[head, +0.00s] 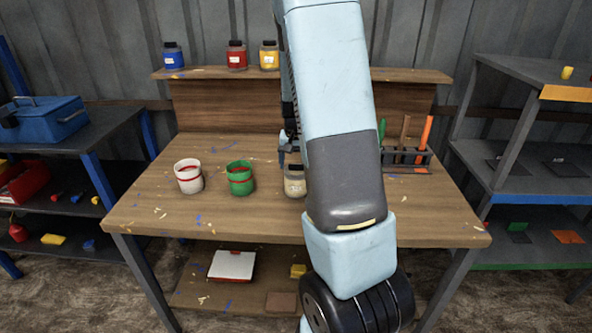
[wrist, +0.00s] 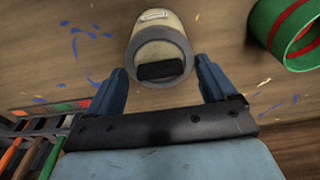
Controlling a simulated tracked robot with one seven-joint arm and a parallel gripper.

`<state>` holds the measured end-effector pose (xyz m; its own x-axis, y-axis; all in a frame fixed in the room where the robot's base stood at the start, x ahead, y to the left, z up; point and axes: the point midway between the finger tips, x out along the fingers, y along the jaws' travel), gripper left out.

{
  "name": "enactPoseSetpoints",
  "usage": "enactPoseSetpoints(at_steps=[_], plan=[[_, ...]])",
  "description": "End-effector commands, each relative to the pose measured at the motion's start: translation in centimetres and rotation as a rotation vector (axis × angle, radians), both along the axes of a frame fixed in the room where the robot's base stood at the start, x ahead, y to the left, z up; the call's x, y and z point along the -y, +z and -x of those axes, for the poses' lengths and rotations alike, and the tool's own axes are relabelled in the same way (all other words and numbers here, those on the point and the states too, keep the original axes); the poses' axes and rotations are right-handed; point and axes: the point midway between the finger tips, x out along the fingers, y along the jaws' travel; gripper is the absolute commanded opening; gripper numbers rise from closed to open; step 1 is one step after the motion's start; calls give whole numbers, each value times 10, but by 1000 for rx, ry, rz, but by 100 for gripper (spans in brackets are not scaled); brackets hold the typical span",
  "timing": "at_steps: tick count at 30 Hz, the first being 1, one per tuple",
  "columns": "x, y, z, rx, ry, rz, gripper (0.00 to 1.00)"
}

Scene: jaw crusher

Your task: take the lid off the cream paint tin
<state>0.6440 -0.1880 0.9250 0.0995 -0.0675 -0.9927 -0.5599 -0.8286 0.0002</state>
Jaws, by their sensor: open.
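The cream paint tin (head: 295,188) stands upright on the workbench, partly hidden by my arm in the head view. In the wrist view the cream tin (wrist: 158,22) is at top centre, its grey lid (wrist: 160,50) on, with a dark block-shaped grip (wrist: 161,71) across it. My gripper (head: 289,148) is above the tin in the head view. In the wrist view my gripper (wrist: 162,66) is open, with one blue finger on each side of the lid's near edge. Nothing is between the fingers except the view of the lid grip; contact cannot be told.
A green tin (head: 240,180) and a white tin (head: 188,178), both open-topped, stand left of the cream tin. A tool rack (head: 405,157) stands at the right. Several jars line the back shelf (head: 200,74). The bench (head: 150,215) front is clear.

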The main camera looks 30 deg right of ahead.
Motion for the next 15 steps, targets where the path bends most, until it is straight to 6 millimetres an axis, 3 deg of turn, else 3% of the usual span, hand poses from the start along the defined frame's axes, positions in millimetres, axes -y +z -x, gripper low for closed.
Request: enactPoseSetpoints(at_steps=[2, 15], plan=[[0, 0, 0, 0, 0, 0, 83], [0, 0, 0, 0, 1, 0, 41]])
